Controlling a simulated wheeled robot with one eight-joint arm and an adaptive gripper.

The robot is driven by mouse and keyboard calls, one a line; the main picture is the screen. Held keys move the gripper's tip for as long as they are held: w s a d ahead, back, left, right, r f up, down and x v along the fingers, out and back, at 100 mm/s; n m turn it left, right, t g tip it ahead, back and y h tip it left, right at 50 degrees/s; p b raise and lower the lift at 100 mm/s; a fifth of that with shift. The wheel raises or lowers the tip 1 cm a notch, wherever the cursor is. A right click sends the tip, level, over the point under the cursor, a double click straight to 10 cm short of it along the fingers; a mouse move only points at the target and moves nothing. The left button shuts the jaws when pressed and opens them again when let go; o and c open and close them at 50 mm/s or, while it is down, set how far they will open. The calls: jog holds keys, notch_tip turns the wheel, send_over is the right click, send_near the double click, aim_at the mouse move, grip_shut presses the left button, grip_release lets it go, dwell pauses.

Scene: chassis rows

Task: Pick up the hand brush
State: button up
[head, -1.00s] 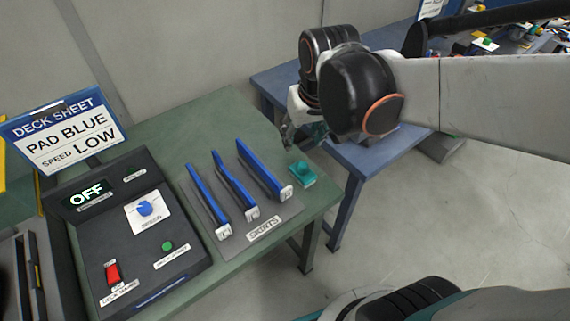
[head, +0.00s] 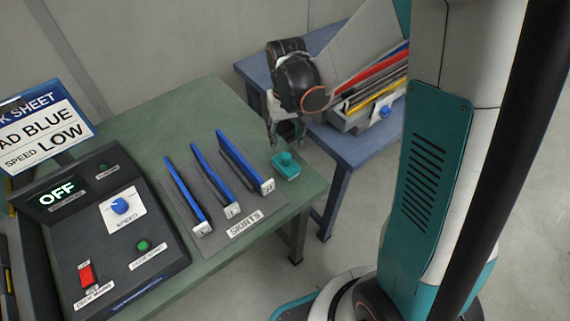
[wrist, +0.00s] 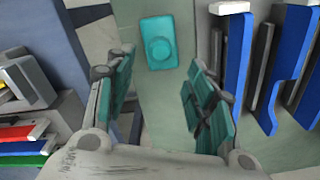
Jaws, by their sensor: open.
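The hand brush appears to be the small teal block with a round knob on top (head: 286,165). It lies on the green table near its right edge, beside the blue skirts. In the wrist view the brush (wrist: 158,43) lies ahead of my fingertips, knob facing the camera. My gripper (head: 287,138) is behind the brush in the head view, above the table's far right edge. In the wrist view my gripper (wrist: 160,82) is open with nothing between its teal pads. The brush is apart from both fingers and fully visible.
Several blue skirts (head: 240,163) stand on a grey mat left of the brush. A control panel (head: 110,225) and a deck sheet sign (head: 45,125) are further left. A blue table (head: 345,155) at right holds a grey rack (head: 352,120) with coloured sheets.

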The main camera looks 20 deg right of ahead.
aim_at(286, 156)
notch_tip(286, 156, down, 9)
jog(key=b, duration=0.3)
jog(key=shift+s+r, duration=0.1)
jog(key=shift+s, duration=0.05)
jog(key=shift+r, duration=0.1)
grip_shut()
